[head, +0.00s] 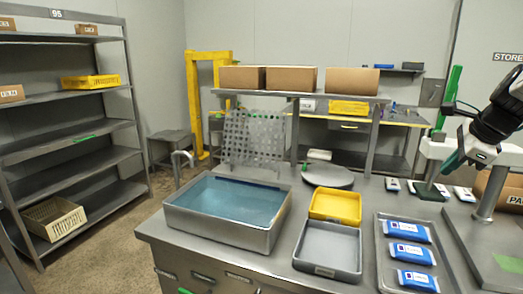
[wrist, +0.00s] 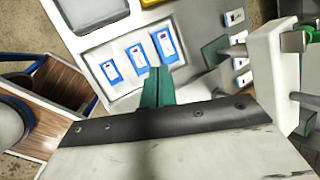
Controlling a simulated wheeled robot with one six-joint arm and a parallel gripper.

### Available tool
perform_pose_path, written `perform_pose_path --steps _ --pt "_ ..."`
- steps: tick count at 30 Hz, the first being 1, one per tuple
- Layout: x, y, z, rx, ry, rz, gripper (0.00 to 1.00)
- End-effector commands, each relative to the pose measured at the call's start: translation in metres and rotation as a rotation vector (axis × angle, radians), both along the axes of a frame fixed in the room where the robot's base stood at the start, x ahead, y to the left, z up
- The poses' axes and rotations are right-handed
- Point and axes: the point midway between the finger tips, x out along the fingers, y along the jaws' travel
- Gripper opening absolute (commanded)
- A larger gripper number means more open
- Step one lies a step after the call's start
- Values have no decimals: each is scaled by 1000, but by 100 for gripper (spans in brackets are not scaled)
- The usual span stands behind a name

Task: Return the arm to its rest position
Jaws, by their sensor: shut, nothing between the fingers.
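My gripper (head: 453,163) is at the right of the head view, at the end of my black and white arm. Its green fingers also show in the wrist view (wrist: 157,72), pressed together with nothing between them. It hangs above the bench, beside a white raised fixture (head: 440,150) that also shows in the wrist view (wrist: 273,75). From the head view I cannot tell whether they touch. Most of my arm is cut off by the right edge of the head view.
Blue-and-white pouches (head: 408,231) lie in a metal tray (head: 383,250). Smaller packs (head: 392,185) lie near a dark green block (head: 430,192). A water basin (head: 180,218), yellow tray (head: 335,205) and grey tray (head: 328,248) stand leftward. A green post (head: 449,95) rises behind the fixture.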

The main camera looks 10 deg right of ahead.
Motion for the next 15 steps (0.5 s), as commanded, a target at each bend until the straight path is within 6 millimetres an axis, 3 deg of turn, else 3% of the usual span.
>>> perform_pose_path --steps 1,5,9,12,15 --pt "-11 27 -8 -67 43 183 0" --pt "-49 95 -30 -244 144 715 0" --pt "-108 169 -55 -418 222 1355 0" --pt "-151 206 -70 -518 254 1744 0" --pt "-181 229 -81 -590 268 1972 0"
